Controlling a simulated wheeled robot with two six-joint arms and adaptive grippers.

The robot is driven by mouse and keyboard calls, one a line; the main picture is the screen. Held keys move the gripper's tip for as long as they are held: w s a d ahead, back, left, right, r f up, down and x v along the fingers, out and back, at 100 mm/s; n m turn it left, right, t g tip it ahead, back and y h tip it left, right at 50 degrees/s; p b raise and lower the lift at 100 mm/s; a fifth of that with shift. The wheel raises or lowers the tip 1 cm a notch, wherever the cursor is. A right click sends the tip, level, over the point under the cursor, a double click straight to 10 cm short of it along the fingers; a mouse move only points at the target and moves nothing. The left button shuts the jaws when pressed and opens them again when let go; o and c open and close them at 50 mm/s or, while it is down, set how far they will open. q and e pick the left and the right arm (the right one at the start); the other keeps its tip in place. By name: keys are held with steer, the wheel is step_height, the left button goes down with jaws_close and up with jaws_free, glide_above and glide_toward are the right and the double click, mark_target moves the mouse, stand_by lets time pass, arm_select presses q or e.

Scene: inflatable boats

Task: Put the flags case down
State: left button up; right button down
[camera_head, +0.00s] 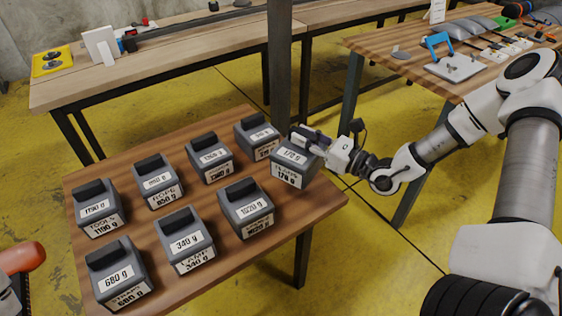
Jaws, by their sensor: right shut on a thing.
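The flags case, a grey box labelled 178 g (289,175), is at the far right end of the front row, over the small wooden table (320,205). The word above its weight is too small to read surely. My right gripper (312,142) comes from the right and is shut on the top of this case. The case looks upright, and its lower edge is over or on the tabletop; I cannot tell whether it touches. It partly hides the case behind it.
Several similar grey cases stand in two rows, including the 1620 g case (246,208) just left of the held one and a partly hidden case (257,137) behind it. A dark post (280,70) rises behind the table. Bare wood lies at the table's right end.

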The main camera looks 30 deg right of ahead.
step_height(320, 180, down, 8)
steer(key=shift+w+a+f+b, duration=0.1)
steer(key=shift+w+b, duration=0.05)
steer(key=shift+b, duration=0.8)
arm_select(q)
step_height(320, 180, down, 3)
steer(key=shift+w+r, duration=0.15)
arm_select(e)
steer(key=shift+w, duration=0.1)
steer(key=shift+f, duration=0.1)
steer(key=c, duration=1)
jaws_free()
arm_select(q)
steer(key=shift+f, duration=0.2)
